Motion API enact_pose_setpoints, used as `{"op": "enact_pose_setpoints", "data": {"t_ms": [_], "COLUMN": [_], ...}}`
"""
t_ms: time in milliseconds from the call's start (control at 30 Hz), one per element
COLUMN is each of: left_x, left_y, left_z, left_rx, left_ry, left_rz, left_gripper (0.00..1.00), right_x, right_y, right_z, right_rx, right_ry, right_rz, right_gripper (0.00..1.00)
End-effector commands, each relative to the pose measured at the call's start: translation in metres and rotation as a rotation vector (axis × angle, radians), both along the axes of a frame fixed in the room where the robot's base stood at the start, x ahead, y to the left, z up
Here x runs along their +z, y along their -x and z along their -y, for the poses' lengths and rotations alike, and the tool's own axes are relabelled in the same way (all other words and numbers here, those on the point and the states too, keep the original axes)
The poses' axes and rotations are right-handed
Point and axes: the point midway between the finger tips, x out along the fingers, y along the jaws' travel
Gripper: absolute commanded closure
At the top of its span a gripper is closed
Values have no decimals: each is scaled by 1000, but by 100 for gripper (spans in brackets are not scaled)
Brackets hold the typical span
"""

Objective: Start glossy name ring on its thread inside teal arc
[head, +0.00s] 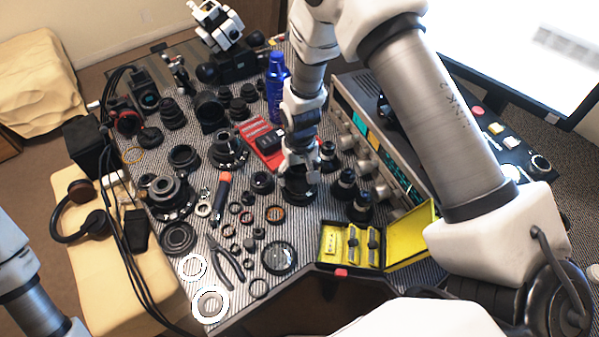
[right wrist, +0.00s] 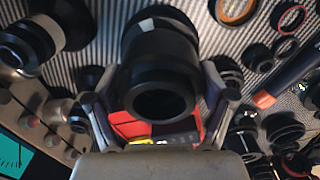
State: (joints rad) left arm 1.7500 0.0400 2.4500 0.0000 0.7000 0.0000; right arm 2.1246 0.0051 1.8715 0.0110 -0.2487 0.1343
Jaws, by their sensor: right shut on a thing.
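My right gripper (head: 299,172) points down at the mat right of centre. It is shut on a black cylindrical part (head: 299,194). In the right wrist view the part (right wrist: 160,62) sits between the two fingers (right wrist: 158,108), its round dark opening facing the camera. A small pale mark shows at its far end. I cannot tell whether this part is the glossy name ring or includes it. No teal arc can be made out on any lens part. My left arm shows at the lower left, but its gripper is out of view.
The striped mat (head: 226,322) holds many rings, lens parts and pliers (head: 226,259). A red tray (head: 262,146), blue bottle (head: 277,86) and instrument box (head: 374,131) stand close to my right gripper. A yellow case (head: 410,245) lies open at the front right.

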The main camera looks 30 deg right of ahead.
Motion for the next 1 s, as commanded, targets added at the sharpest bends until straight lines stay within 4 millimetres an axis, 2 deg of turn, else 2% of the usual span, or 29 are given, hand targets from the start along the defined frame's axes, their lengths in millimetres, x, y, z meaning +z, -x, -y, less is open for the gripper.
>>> {"op": "enact_pose_setpoints", "data": {"t_ms": [1000], "left_x": [-3], "left_y": [0], "left_z": [0], "left_rx": [0], "left_ry": [0], "left_rz": [0], "left_gripper": [3], "right_x": [-9], "right_y": [-1], "right_z": [0], "right_rx": [0], "right_ry": [0], "right_rz": [2], "right_gripper": [71]}}
